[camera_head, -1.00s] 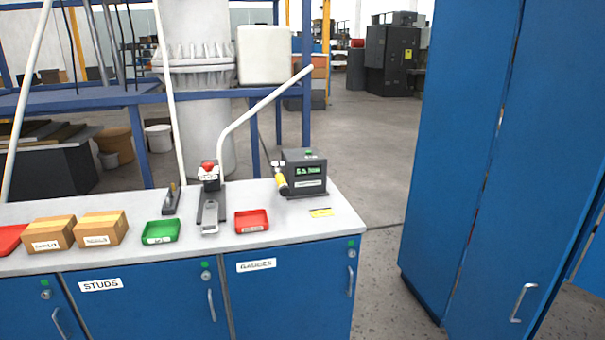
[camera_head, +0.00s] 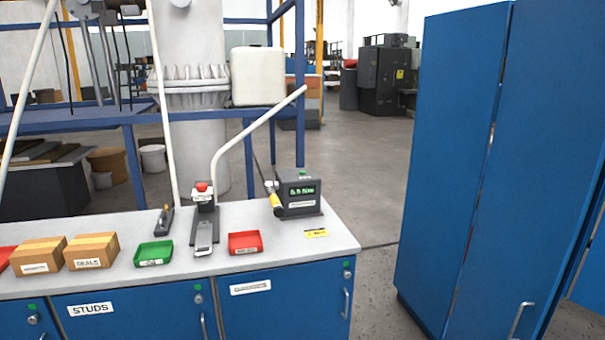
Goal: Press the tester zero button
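The tester (camera_head: 299,197) is a dark box with a green lit display, at the back right of the workbench. A small green button (camera_head: 302,173) sits on its top; I take this as the zero button, though no label can be read. A yellow-bodied fitting (camera_head: 275,201) stands at the tester's left side. Neither of my grippers shows in the view.
The workbench top (camera_head: 335,243) bears a red tray (camera_head: 245,243), a green tray (camera_head: 154,253), cardboard boxes (camera_head: 91,251) and a stand with a red knob (camera_head: 204,213). A yellow tag (camera_head: 316,233) lies before the tester. A tall blue cabinet (camera_head: 450,160) stands right, across a floor gap.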

